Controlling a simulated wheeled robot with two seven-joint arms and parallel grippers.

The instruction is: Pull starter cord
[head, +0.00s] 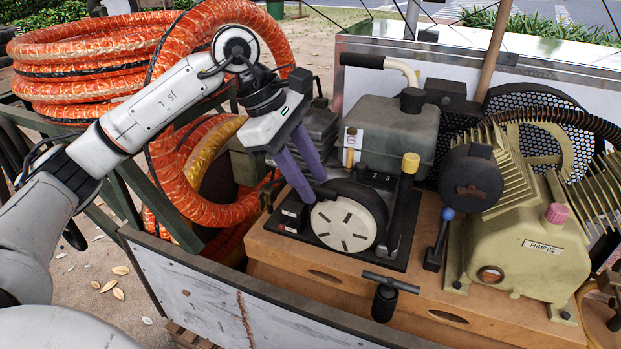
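The engine's round pale starter cover (343,226), with dark slots, faces me on the black engine base. A short dark bar (328,192) shows at its upper left and may be the cord's grip; no cord is visible. My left gripper (316,188) reaches down from the upper left, its two purple fingers apart. Their tips are at the dark bar, above and left of the cover. I cannot tell whether they touch the bar. My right gripper is not in view.
A grey tank (391,135) stands behind the starter. To its right are a yellow-knobbed lever (401,200), a blue-knobbed lever (440,238) and the beige pump (530,250). A black T-handle (388,285) sits in front. Orange hose coils (95,65) lie left.

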